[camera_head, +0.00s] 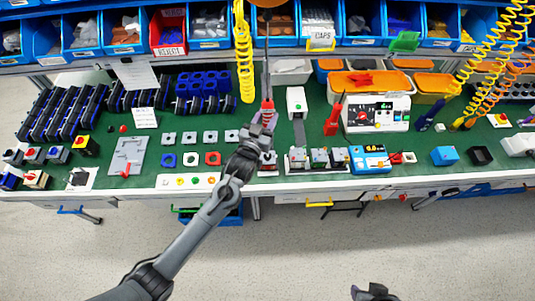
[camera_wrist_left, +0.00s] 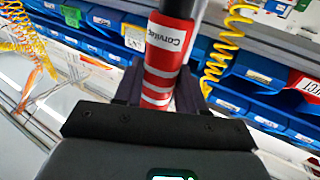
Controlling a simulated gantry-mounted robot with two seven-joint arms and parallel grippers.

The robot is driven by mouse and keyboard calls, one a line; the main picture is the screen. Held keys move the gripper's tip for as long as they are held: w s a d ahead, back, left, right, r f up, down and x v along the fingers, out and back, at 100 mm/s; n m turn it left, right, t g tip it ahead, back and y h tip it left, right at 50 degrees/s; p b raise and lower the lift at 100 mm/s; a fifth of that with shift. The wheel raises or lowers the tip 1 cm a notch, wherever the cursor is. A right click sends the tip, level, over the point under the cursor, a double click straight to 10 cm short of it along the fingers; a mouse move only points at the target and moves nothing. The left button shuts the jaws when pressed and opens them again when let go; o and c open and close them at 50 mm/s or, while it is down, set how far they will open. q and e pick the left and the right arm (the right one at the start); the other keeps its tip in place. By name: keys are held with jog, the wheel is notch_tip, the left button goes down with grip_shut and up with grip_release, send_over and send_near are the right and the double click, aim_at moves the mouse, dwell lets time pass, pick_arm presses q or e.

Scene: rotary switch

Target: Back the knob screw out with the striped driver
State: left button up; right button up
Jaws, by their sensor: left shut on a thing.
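The striped driver (camera_head: 267,110) has a red body with white bands and hangs below a thin dark line in the head view. My left gripper (camera_head: 258,130) is shut on it, above the bench's front half. In the left wrist view, the driver (camera_wrist_left: 170,45) stands between the two dark fingers (camera_wrist_left: 158,90), and its lower end is hidden by the gripper body. A small switch unit (camera_head: 268,171) sits just below the gripper, partly covered by it. I cannot make out its knob screw or whether the driver tip touches it. My right gripper (camera_head: 372,292) shows only partly at the bottom edge.
Several switch units on a rail (camera_head: 318,160) stand right of the gripper, beside a blue meter (camera_head: 370,158). A grey fixture (camera_head: 128,156) lies left. A yellow coiled hose (camera_head: 244,60) hangs close to the driver. Blue bins (camera_head: 210,24) line the back.

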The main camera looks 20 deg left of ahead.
pick_arm(q)
jog(key=shift+c, duration=0.5)
jog(key=shift+f, duration=0.15)
jog(key=shift+f+b, duration=1.5)
jog(key=shift+f, duration=0.8)
notch_tip(320, 180, down, 5)
jog(key=b, duration=0.3)
